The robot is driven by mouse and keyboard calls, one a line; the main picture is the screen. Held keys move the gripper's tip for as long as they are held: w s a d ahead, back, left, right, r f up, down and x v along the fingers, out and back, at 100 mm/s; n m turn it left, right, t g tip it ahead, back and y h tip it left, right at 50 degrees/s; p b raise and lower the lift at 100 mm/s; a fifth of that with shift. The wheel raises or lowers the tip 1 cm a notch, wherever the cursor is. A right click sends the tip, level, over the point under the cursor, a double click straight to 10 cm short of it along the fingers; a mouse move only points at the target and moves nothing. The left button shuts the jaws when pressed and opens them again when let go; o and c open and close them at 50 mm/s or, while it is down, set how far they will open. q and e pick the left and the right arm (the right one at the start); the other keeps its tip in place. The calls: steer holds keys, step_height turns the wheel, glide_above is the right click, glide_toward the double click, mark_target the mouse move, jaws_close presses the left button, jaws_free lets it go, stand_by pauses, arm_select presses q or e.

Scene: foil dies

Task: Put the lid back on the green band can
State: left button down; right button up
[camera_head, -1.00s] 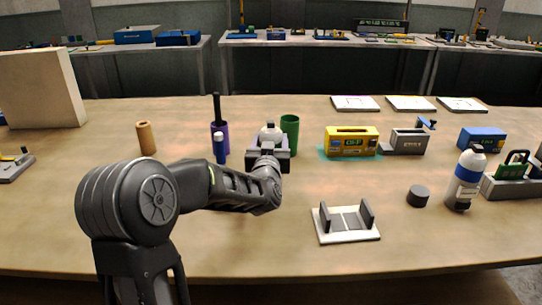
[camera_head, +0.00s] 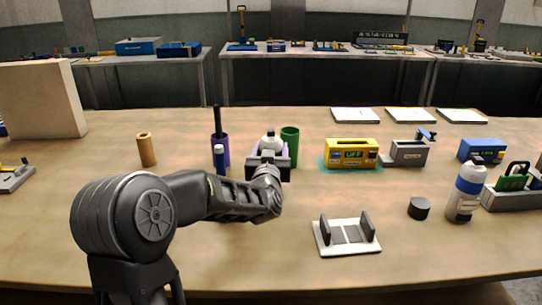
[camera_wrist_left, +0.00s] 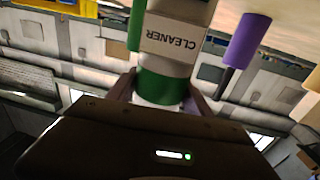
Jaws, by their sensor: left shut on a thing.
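The green band can is a white bottle with a CLEANER label; its green band (camera_wrist_left: 165,90) shows in the left wrist view. In the head view only its pale rounded top (camera_head: 270,141) shows above my gripper. My left gripper (camera_head: 268,162) is shut on the can around its band, and the can looks upright. Its fingers also show at both sides of the band in the left wrist view (camera_wrist_left: 163,98). A dark round cap (camera_head: 419,208), which looks like the lid, lies on the table at the right, apart from my gripper. My right gripper is not in view.
A blue-banded bottle (camera_head: 466,190) stands right of the cap. A white cradle (camera_head: 346,237) lies in front. Table between is clear.

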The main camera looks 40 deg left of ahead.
mark_target(271, 130)
arm_select(q)
step_height(271, 130, up, 9)
steer(key=shift+r+p, duration=0.1)
steer(key=shift+p, duration=0.55)
steer(key=c, duration=1)
jaws_free()
steer(key=shift+c, duration=0.2)
jaws_close()
